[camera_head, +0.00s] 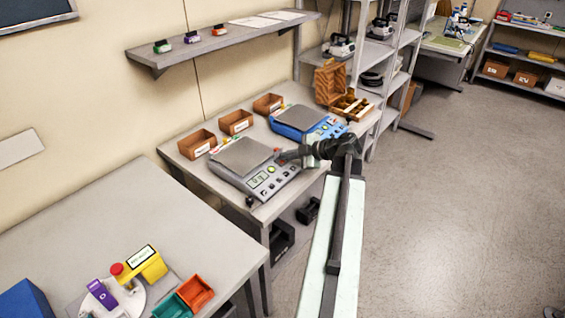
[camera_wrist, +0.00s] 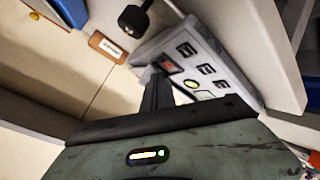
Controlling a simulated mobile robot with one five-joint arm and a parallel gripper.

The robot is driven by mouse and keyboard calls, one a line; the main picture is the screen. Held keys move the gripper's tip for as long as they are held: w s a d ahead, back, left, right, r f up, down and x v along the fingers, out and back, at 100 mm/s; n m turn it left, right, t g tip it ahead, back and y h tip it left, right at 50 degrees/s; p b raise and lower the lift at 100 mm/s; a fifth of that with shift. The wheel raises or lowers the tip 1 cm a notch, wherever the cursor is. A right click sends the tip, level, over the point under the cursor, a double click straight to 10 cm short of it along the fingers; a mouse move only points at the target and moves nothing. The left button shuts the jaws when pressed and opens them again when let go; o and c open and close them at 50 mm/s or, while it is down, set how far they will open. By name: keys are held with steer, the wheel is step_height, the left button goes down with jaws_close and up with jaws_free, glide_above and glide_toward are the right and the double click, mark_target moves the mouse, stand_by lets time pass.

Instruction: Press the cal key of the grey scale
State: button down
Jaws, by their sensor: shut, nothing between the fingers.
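The grey scale (camera_head: 243,157) sits on the workbench with a flat pan and a sloped front panel bearing a lit display and several keys. In the wrist view its panel (camera_wrist: 215,58) shows dark square keys, a red key and a yellow-green round one; I cannot read which is the cal key. My gripper (camera_head: 281,157) reaches in from the right over the right end of the panel. In the wrist view my gripper (camera_wrist: 157,82) is shut and empty, its tips close to the red key (camera_wrist: 167,63). I cannot tell whether they touch it, and the fingers hide part of the panel.
A blue scale (camera_head: 298,122) stands behind the grey one. Brown bins (camera_head: 198,144) line the back of the bench, and a wooden box (camera_head: 350,107) stands at its far end. A shelf (camera_head: 220,42) hangs above. Floor is clear at right (camera_head: 450,200).

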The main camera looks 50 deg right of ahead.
mark_target(290, 167)
steer(key=shift+w+f+b, duration=0.1)
steer(key=shift+f+b, duration=0.3)
steer(key=shift+f, duration=0.15)
stand_by(0.4)
steer(key=shift+r, duration=0.1)
steer(key=shift+r+p, duration=0.7)
steer(key=shift+p, duration=0.1)
steer(key=r+p, duration=0.1)
steer(key=s+r+p, duration=0.1)
steer(key=r+p, duration=0.2)
steer(key=shift+s+r+p, duration=0.3)
steer(key=shift+r+p, duration=0.1)
steer(key=shift+d, duration=0.1)
stand_by(0.7)
